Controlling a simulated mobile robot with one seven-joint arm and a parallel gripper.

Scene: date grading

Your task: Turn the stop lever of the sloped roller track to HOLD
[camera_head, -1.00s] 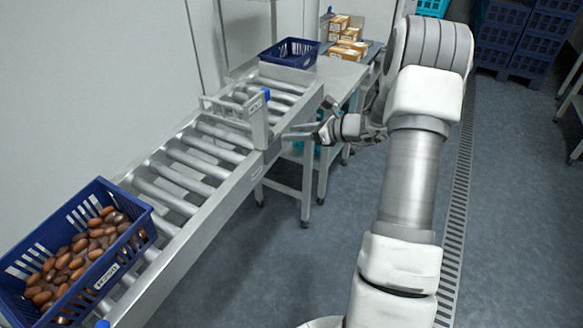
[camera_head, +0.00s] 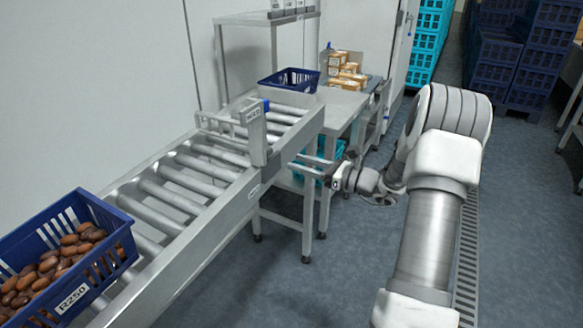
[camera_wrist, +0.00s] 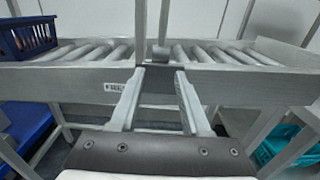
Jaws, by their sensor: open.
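The sloped roller track (camera_head: 235,196) runs from front left up to the back. A grey gate with an upright plate (camera_head: 256,138) stands across it; a small blue piece (camera_head: 266,105) is at the plate's top. A label on the plate is too small to read surely. I cannot tell which part is the stop lever or its setting. My gripper (camera_head: 305,165) is open and empty, right of the track's side rail and below the plate's top. In the wrist view, the open fingers (camera_wrist: 160,72) point at the side rail (camera_wrist: 230,86), with grey uprights beyond.
A blue crate of dates labelled R250 (camera_head: 72,298) stands on the track's near end. An empty-looking blue crate (camera_head: 289,80) is at the far end. A table (camera_head: 340,105) with boxes (camera_head: 346,66) stands behind.

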